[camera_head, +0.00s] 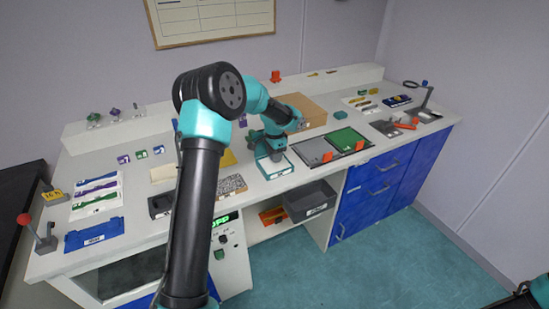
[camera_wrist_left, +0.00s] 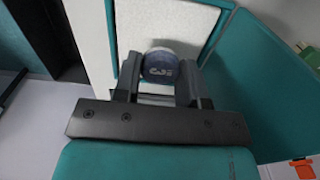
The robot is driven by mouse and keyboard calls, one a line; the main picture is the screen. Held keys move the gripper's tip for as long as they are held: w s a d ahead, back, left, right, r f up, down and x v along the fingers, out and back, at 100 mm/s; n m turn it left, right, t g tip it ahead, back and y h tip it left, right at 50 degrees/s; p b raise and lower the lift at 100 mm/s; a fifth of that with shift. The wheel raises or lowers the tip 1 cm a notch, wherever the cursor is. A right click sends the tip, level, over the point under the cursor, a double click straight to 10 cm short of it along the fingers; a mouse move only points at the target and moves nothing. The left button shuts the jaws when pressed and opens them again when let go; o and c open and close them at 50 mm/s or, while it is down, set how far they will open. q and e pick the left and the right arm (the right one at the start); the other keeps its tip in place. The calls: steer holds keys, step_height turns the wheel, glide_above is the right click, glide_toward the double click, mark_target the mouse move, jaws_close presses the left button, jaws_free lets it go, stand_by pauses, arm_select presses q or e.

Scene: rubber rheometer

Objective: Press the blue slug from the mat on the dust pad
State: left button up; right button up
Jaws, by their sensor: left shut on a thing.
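My left gripper (camera_head: 276,158) is low over a teal-framed tray (camera_head: 262,173) with a white pad in it, probably the dust pad. In the left wrist view the gripper (camera_wrist_left: 160,88) is shut on a round slug (camera_wrist_left: 160,66) with a dark blue face and pale lettering. The slug is between the fingers, in front of the white pad (camera_wrist_left: 175,20); I cannot tell whether it touches the pad. In the head view the gripper hides the slug. The task's mat cannot be told for sure. My right gripper is not in view.
A grey panel (camera_head: 312,151) and a green panel (camera_head: 347,138) lie right of the tray. A cardboard-coloured box (camera_head: 306,108) stands behind. A speckled plate (camera_head: 231,185) lies to the left. A dark grey bin (camera_head: 310,200) is below the counter.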

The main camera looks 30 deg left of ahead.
arm_select(q)
steer(key=shift+r, duration=2.55)
